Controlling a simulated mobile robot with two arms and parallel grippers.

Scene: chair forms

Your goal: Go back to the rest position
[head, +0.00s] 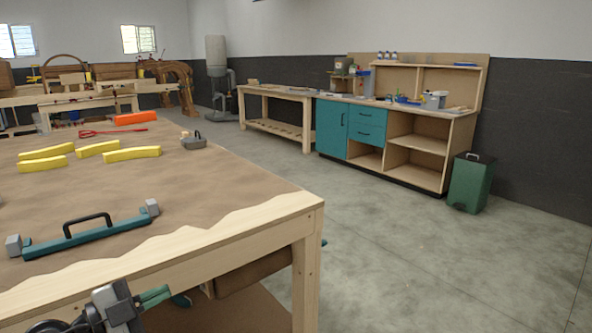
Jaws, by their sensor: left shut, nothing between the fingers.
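My left gripper (160,295) is at the bottom left, low beside the front edge of the near workbench (250,213). Its green fingers are together with nothing between them. It is apart from the things on the bench top. My right gripper is not in view.
On the bench lie a teal bar form with a black handle (88,234), several yellow curved pieces (132,154), a red tool (112,132), an orange block (136,118) and a grey handled block (194,142). A teal cabinet (367,129) and green bin (469,183) stand behind. The right floor is clear.

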